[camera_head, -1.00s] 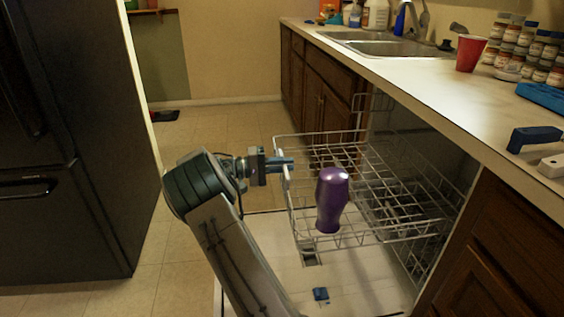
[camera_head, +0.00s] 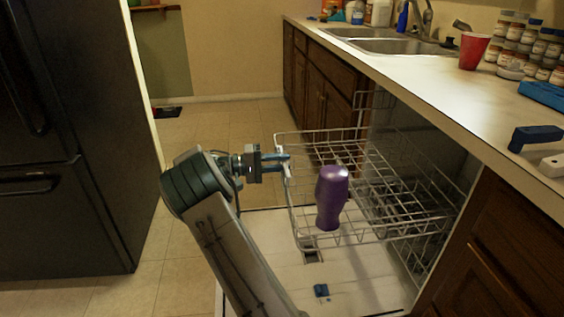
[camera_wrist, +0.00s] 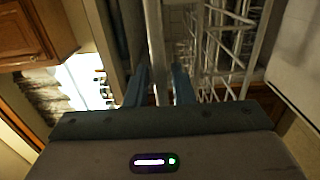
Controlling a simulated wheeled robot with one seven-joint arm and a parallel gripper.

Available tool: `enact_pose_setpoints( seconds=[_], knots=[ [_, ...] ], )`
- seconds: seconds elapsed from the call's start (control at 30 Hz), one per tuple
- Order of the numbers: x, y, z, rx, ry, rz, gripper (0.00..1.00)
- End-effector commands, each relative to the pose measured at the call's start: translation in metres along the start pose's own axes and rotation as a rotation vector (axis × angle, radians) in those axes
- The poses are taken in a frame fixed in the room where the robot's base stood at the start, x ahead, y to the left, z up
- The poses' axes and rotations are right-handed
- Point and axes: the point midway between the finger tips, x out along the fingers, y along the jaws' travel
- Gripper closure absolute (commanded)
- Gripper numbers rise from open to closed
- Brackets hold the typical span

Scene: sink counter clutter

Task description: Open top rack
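The top rack (camera_head: 330,238) is a white wire dishwasher rack, pulled far out over the lowered door at the centre of the head view. A purple bottle-like object (camera_head: 331,198) shows upright at the rack's front part. My gripper (camera_head: 288,162) is at the rack's front edge, coming from the left. In the wrist view, a pale bar of the rack (camera_wrist: 156,45) runs between the two blue fingers of my gripper (camera_wrist: 160,75). The fingers stand apart with narrow gaps beside the bar. Contact is hard to make out.
The dishwasher door (camera_head: 350,285) lies open below, with a small blue item (camera_head: 321,290) on it. The counter (camera_head: 430,75) at the right holds a red cup (camera_head: 472,50) and jars. A black fridge (camera_head: 65,200) stands left. Floor is free behind my arm.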

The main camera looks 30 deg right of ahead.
Motion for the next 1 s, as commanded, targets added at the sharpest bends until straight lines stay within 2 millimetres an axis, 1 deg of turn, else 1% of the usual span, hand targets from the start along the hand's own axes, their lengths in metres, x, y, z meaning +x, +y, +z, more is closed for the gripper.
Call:
enact_pose_setpoints(
  seconds=[0.17,0.3,0.5,0.6,0.7,0.83,1.0],
  knots=[
    [-0.037,0.003,0.000,0.000,0.008,0.001,0.78],
    [-0.071,0.003,0.000,0.001,0.010,0.001,0.78],
    [-0.112,0.002,0.001,0.001,0.010,0.000,0.78],
    [-0.123,0.001,0.000,0.001,0.010,0.001,0.78],
    [-0.131,0.001,0.001,0.001,0.009,0.001,0.78],
    [-0.135,0.000,0.001,0.001,0.009,-0.001,0.78],
    [-0.135,0.000,0.001,0.000,0.009,-0.001,0.78]
  ],
)
